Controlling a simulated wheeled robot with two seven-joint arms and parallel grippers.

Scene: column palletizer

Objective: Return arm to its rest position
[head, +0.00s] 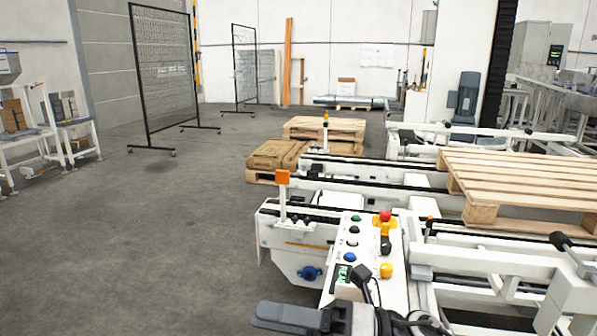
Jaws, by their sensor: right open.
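My right gripper (318,298) shows at the bottom centre of the head view, dark grey and black, cut off by the lower edge. It is open, and I see nothing held between its fingers. It is in front of the lower part of a white control panel (371,245) and hides some of it. I cannot tell whether it touches the panel. The panel carries a red stop button (385,215), a yellow button (386,270) and several small coloured buttons. My left gripper is not in view.
White conveyor frames fill the right side, with a wooden pallet (520,178) on them. Brown sacks (277,153) lie on a pallet behind the panel. A black mesh screen (164,72) and a white side table (75,130) stand at left. The grey floor (130,240) at left is clear.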

